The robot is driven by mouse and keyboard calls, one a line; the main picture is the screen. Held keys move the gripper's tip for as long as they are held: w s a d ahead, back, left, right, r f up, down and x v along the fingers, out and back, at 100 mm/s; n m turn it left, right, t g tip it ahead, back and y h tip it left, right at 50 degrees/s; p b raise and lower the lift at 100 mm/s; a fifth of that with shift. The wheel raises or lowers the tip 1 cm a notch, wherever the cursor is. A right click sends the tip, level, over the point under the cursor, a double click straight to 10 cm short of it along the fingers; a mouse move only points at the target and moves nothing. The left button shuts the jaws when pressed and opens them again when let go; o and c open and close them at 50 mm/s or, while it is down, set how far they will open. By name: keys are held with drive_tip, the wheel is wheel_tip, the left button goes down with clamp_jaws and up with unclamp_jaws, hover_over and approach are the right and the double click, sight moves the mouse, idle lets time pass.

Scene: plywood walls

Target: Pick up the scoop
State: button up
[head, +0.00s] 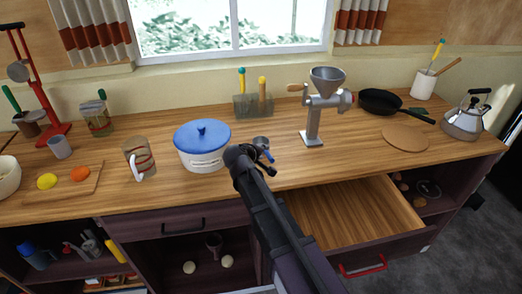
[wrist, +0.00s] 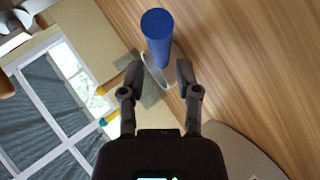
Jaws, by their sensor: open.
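The scoop has a metal bowl (head: 261,142) and a blue handle (head: 267,156); it is on the counter right of the blue-lidded pot. My gripper (head: 250,158) is right by it in the head view, and my arm hides part of that area. In the wrist view the blue handle (wrist: 157,38) lies just ahead of my open gripper (wrist: 159,76), roughly in line with the gap between the two fingers. A pale curved rim, likely the bowl, shows between the fingertips. I cannot tell whether either finger touches it.
The white pot (head: 203,159) with a blue lid stands close on the left. A metal grinder (head: 313,128) stands on the right and a utensil holder (head: 253,105) behind. An open drawer (head: 350,208) juts out below the counter at the right.

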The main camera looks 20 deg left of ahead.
sight(265, 152)
drive_tip(key=shift+b+x, duration=0.8)
drive_tip(key=shift+x, duration=1.1)
drive_tip(key=shift+f, duration=0.1)
clamp_jaws()
